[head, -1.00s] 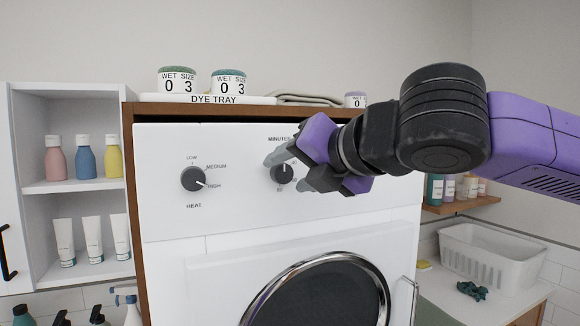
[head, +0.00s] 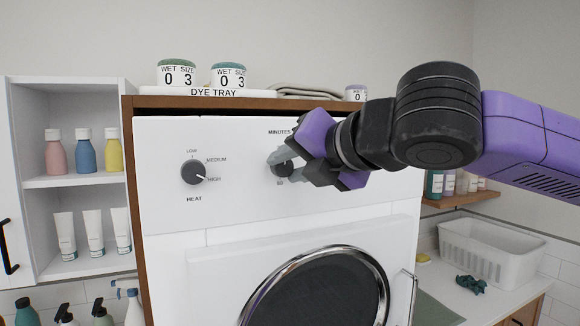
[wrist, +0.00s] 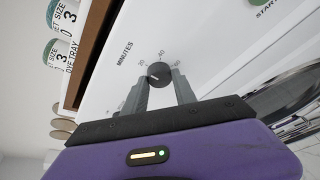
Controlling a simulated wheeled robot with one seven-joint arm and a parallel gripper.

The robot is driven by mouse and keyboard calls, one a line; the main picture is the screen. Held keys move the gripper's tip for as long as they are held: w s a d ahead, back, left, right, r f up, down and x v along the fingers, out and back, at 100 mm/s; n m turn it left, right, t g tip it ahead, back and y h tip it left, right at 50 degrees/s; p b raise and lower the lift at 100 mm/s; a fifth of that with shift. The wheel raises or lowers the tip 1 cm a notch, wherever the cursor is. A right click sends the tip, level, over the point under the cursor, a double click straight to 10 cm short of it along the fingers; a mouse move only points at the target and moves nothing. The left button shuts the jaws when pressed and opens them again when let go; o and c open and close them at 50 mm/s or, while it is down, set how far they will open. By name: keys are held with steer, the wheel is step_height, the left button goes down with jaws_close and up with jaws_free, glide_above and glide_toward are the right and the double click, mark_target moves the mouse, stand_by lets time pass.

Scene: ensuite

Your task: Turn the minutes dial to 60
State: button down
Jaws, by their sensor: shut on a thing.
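The minutes dial (head: 282,169) is a small dark round knob on the white front panel of the machine, under the word MINUTES. My gripper (head: 284,167) is at it, with one grey finger on each side. In the wrist view the dial (wrist: 159,73) sits between the two fingertips of my gripper (wrist: 159,76), which are shut on it. A light mark shows on the dial's face, but I cannot read its setting surely. Printed numbers, among them 20 and 40, stand around it. In the head view the fingers hide part of the dial and its scale.
The heat dial (head: 195,172) is left of my gripper, its pointer near HIGH. A round door (head: 325,290) lies below. The dye tray (head: 215,93) with two labelled jars is on top. A shelf unit (head: 70,181) stands left, a white basket (head: 490,252) right.

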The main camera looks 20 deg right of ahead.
steer(key=m+b, duration=0.1)
steer(key=m+y+b, duration=0.1)
steer(key=shift+d+f+m, duration=0.1)
steer(key=shift+f+m, duration=0.25)
steer(key=shift+m, duration=0.05)
steer(key=m+b, duration=0.1)
steer(key=m+t+y+b, duration=0.1)
steer(key=m+b, duration=0.1)
steer(key=shift+f+m+y, duration=0.2)
steer(key=shift+m+y, duration=0.1)
steer(key=m+t+b, duration=0.1)
steer(key=m+b, duration=0.2)
steer(key=shift+f+y, duration=0.1)
steer(key=shift+y, duration=0.2)
steer(key=m+t+b, duration=0.1)
steer(key=m+b, duration=0.1)
steer(key=m, duration=0.1)
steer(key=shift+f+m+t, duration=0.1)
steer(key=shift+m+t, duration=0.2)
steer(key=shift+m, duration=0.1)
steer(key=m+b, duration=0.1)
steer(key=m, duration=0.1)
steer(key=m+t, duration=0.1)
steer(key=m, duration=0.1)
steer(key=shift+m+t+b, duration=0.3)
steer(key=shift+m+b, duration=0.1)
steer(key=shift+m+t+h, duration=0.6)
steer(key=shift+m+h, duration=0.4)
steer(key=shift+m, duration=1.3)
